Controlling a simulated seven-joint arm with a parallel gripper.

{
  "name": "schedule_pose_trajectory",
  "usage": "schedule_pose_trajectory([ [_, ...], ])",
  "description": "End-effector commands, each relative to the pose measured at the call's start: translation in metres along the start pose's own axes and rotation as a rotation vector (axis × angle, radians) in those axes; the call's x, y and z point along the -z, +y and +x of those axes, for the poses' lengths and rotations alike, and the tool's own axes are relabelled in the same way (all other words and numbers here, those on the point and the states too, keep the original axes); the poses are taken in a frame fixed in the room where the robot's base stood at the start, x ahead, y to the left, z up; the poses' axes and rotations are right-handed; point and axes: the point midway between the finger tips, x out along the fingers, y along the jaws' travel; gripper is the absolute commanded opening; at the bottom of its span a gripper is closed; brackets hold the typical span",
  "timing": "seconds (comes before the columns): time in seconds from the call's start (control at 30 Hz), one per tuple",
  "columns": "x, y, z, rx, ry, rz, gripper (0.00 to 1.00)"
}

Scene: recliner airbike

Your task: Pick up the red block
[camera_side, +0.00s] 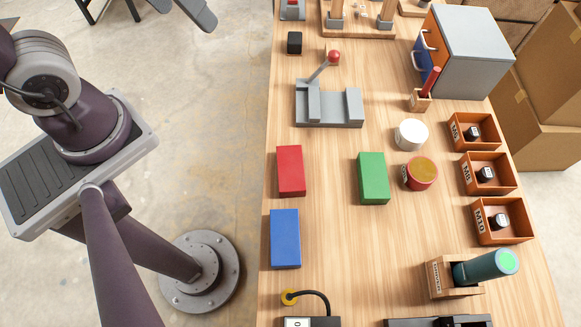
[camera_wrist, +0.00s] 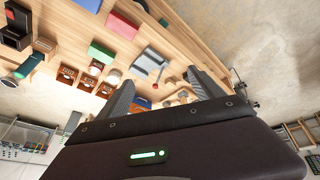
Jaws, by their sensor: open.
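The red block (camera_side: 291,171) lies flat near the left edge of the wooden table in the side view. The blue block (camera_side: 285,238) is just below it, and the green block (camera_side: 373,178) is to its right. In the side view, only grey finger-like parts show at the top edge, off the table's left side, well away from the red block.
Right of the blocks are a white cylinder (camera_side: 411,133), a red round container (camera_side: 420,173) and orange bins (camera_side: 487,174). A grey lever fixture (camera_side: 329,104) stands behind the red block. A grey cabinet (camera_side: 468,50) is at the back right. Tabletop between blocks is clear.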

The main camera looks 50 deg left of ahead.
Motion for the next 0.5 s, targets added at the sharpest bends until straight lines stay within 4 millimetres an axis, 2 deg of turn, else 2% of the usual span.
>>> schedule_pose_trajectory([
  [0.1,0.018,0.041,0.057,0.028,-0.123,-0.182,0.76],
  [0.17,0.017,0.064,0.091,0.062,-0.165,-0.282,0.76],
  [0.2,0.012,0.079,0.115,0.09,-0.187,-0.343,0.76],
  [0.27,-0.001,0.1,0.152,0.136,-0.208,-0.43,0.76],
  [0.3,-0.013,0.112,0.175,0.165,-0.216,-0.481,0.76],
  [0.4,-0.045,0.132,0.222,0.23,-0.219,-0.582,0.76],
  [0.5,-0.069,0.139,0.25,0.268,-0.211,-0.642,0.76],
])
